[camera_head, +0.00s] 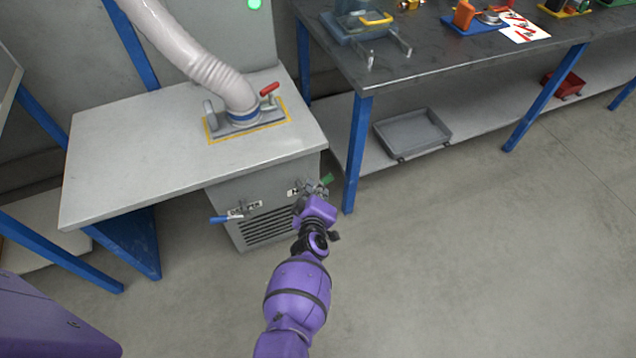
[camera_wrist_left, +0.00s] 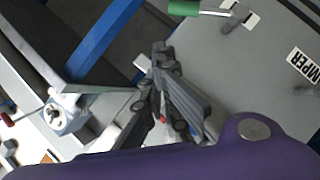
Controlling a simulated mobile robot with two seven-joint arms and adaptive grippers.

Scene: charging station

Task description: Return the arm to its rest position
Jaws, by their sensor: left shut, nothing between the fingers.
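My purple left arm (camera_head: 297,290) reaches up from the bottom of the head view. Its dark left gripper (camera_head: 318,188) is in front of the grey cabinet (camera_head: 262,208), close to a green-handled lever (camera_head: 327,179). In the left wrist view, the gripper (camera_wrist_left: 160,50) has its fingers together with nothing held. The green handle (camera_wrist_left: 183,7) shows there just above the fingertips, apart from them in the picture. A blue-handled lever (camera_head: 219,219) is on the cabinet front, left of the gripper. My right gripper is in neither view.
A white hose (camera_head: 215,80) joins a flange with a red lever (camera_head: 269,89) on the cabinet top. A dark worktable (camera_head: 450,62) on blue legs (camera_head: 357,150) stands to the right, with a grey tray (camera_head: 412,132) on its lower shelf. Open floor (camera_head: 480,270) lies at lower right.

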